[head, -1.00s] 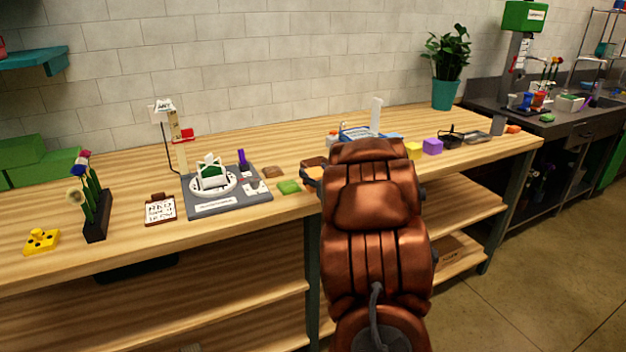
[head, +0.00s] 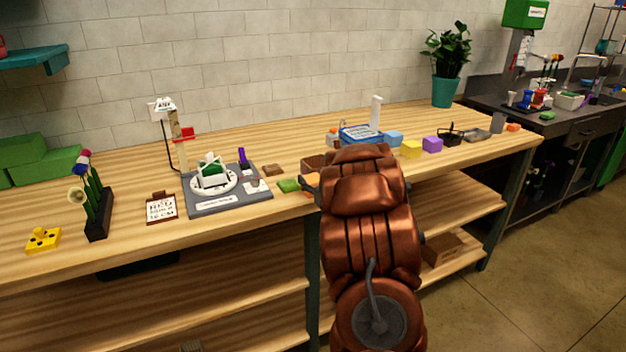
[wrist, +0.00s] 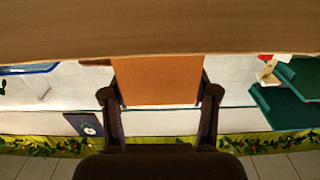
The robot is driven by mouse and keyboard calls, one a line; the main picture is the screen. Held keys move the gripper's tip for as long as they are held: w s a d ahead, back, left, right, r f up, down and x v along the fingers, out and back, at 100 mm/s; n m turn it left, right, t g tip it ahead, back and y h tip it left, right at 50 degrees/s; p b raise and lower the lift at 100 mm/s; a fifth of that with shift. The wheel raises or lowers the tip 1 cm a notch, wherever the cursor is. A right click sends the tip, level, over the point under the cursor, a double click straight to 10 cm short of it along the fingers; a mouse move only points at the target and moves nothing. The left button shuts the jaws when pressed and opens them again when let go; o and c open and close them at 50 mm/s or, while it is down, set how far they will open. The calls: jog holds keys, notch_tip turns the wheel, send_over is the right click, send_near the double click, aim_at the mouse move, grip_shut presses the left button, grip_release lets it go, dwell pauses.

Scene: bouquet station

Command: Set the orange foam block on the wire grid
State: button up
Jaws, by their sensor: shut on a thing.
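The orange foam block (wrist: 158,80) is held between the two fingers of my gripper (wrist: 160,95) in the wrist view, filling the gap between them. In the head view my arm hides most of the gripper and block, near the front edge of the bench. I cannot make out a wire grid for certain in either view. A dark, wire-like item (head: 452,134) lies toward the right end of the bench, too small to identify.
A potted plant (head: 445,62) stands at the back right.

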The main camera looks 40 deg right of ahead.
jog(key=shift+f, duration=0.15)
jog(key=o, duration=0.7)
jog(key=shift+o, duration=0.2)
jog(key=shift+r, duration=0.2)
jog(key=shift+s+a+f, duration=0.1)
jog(key=shift+s, duration=0.3)
jog(key=b+v, duration=0.4)
jog(key=v, duration=0.7)
